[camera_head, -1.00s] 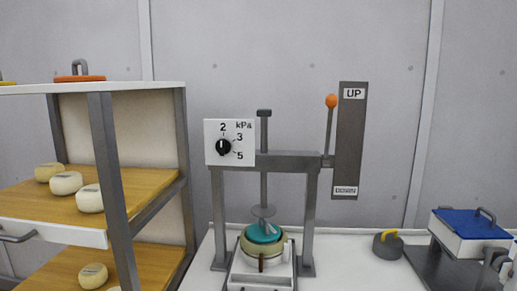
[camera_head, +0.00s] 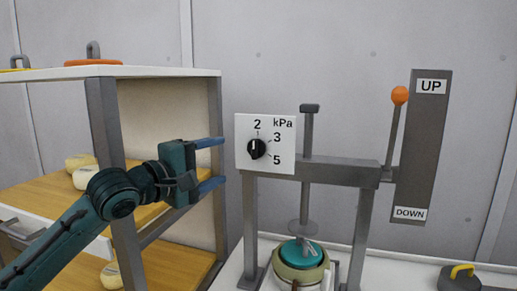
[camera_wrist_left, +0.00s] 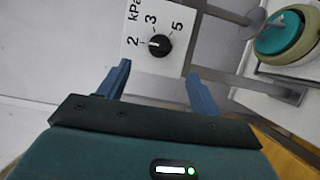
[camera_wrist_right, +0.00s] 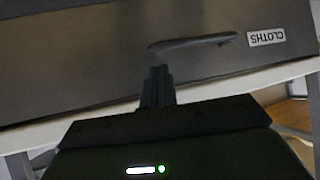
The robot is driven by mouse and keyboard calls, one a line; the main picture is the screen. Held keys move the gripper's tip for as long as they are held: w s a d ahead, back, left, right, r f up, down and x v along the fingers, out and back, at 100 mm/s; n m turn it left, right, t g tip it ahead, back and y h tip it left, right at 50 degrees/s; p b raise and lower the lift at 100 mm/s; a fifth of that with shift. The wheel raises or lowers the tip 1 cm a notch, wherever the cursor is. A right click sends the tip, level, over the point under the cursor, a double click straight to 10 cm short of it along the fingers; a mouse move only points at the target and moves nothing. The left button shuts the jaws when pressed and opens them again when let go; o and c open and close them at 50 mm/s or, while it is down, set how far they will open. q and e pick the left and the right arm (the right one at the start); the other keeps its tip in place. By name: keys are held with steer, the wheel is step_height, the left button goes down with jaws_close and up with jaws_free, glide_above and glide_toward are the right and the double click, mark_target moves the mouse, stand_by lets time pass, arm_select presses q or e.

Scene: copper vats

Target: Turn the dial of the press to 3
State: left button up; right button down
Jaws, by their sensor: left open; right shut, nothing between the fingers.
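The black dial (camera_head: 257,148) sits on the white kPa plate (camera_head: 285,160) at the upper left of the press (camera_head: 340,172). The plate is marked 2, 3 and 5. The dial's white mark points up, towards 2. My left gripper (camera_head: 222,163) is open and empty, left of the plate and apart from it. In the left wrist view the dial (camera_wrist_left: 159,45) lies ahead, between the lines of the two fingers (camera_wrist_left: 160,85). My right gripper (camera_wrist_right: 158,70) is shut and empty in the right wrist view, near a drawer front; it is out of the head view.
A shelf rack (camera_head: 107,140) with cheeses stands at the left, close to my left arm. A lever with an orange knob (camera_head: 400,95) is beside the UP/DOWN board. A teal-lidded mould (camera_head: 301,253) sits under the press. The right wrist view shows a CLOTHS drawer (camera_wrist_right: 230,60).

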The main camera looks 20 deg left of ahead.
mark_target(252, 151)
arm_select(q)
steer(key=p+x, duration=0.2)
steer(key=x, duration=0.7)
steer(key=shift+w+d+r+p, duration=0.1)
steer(key=shift+w+d+p, duration=0.1)
steer(key=shift+w+p, duration=0.15)
steer(key=shift+w+d, duration=0.25)
steer(key=shift+w, duration=0.3)
steer(key=shift+c, duration=0.6)
steer(key=c, duration=0.9)
